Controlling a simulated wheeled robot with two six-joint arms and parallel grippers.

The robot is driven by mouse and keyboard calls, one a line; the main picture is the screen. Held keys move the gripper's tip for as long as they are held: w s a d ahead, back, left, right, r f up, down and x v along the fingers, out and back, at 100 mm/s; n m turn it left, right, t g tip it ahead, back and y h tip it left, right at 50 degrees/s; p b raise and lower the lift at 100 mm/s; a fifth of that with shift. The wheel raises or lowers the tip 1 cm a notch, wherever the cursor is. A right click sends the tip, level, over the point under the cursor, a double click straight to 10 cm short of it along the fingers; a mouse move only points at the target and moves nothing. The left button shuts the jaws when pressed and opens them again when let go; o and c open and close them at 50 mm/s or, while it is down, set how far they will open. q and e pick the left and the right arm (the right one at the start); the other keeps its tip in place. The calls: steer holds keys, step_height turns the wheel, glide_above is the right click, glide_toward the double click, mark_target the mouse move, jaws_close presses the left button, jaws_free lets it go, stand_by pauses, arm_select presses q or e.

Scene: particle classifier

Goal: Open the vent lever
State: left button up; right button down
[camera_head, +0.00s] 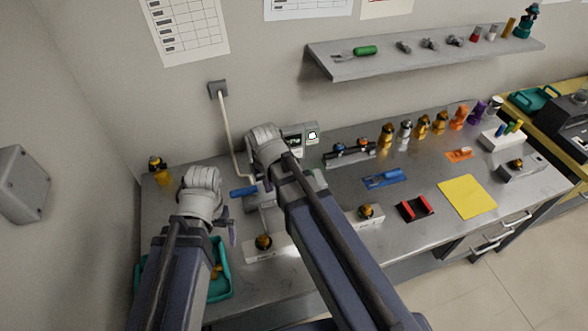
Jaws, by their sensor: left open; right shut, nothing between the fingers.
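A grey machine with a small lit display (312,136) stands at the back of the bench, partly hidden behind my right arm. A blue handle (242,191) sticks out to the left at the machine's lower left, between my two arms; it looks like the vent lever. My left gripper (232,236) is open, just below and left of the blue handle and apart from it. My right gripper's wrist (265,143) is in front of the machine, above and right of the handle. Its fingers are mostly hidden behind my own arm; it is shut and empty.
A teal tray (228,285) lies at the bench's front left. White stands with amber pieces (264,243) sit in front. A red-black holder (416,208), a blue holder (386,178) and a yellow mat (466,196) lie to the right. A wall shelf (425,58) hangs above.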

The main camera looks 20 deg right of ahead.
mark_target(221, 253)
arm_select(q)
steer(key=shift+r, duration=0.35)
arm_select(e)
steer(key=w+d+r+m+t, duration=0.1)
steer(key=w+d+m+t, duration=0.1)
steer(key=w+d, duration=0.8)
steer(key=shift+w+d+r, duration=0.35)
steer(key=shift+d+r, duration=0.05)
steer(key=shift+d, duration=0.05)
arm_select(q)
step_height(221, 253, down, 10)
steer(key=b, duration=0.9)
steer(key=shift+r, duration=0.1)
arm_select(e)
steer(key=x, duration=1)
steer(key=shift+w+a+f, duration=0.1)
steer(key=shift+a+f, duration=0.05)
arm_select(q)
steer(key=shift+r, duration=0.2)
arm_select(e)
steer(key=s, duration=0.3)
steer(key=shift+s+r, duration=0.2)
steer(key=shift+s, duration=0.35)
